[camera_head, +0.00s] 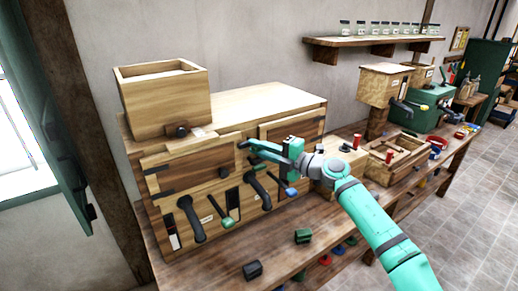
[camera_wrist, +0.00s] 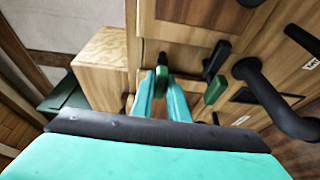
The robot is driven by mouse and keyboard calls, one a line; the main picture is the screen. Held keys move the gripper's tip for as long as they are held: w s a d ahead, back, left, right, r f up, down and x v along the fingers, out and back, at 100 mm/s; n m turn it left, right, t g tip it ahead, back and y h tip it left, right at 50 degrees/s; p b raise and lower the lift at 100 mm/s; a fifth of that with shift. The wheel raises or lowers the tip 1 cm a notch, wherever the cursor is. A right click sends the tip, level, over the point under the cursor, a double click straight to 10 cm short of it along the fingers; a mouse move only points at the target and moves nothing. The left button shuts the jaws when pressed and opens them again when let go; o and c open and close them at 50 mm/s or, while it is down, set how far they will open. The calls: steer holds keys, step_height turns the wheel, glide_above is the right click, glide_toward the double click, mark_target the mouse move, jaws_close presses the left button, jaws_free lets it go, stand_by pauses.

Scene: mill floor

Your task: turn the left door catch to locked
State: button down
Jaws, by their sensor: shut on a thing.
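The left door (camera_head: 190,160) is a wooden panel with dark hinges on the front of a wooden cabinet (camera_head: 270,105), and it looks closed. My gripper (camera_head: 246,146) reaches in from the right to the door's right edge.
Black curved handles (camera_head: 192,219) and a green-tipped lever (camera_head: 222,207) stick out below the doors. A wooden hopper (camera_head: 165,100) stands on top of the cabinet. Green (camera_head: 303,236) and black (camera_head: 252,270) blocks lie on the bench in front. The right door (camera_head: 300,128) is behind my arm.

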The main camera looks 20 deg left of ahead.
steer(key=shift+s+a+f, duration=0.1)
steer(key=shift+s+f, duration=0.05)
steer(key=c, duration=1.8)
jaws_free()
steer(key=shift+d, duration=0.25)
steer(key=v, duration=1)
steer(key=shift+d, duration=0.2)
steer(key=shift+s, duration=0.1)
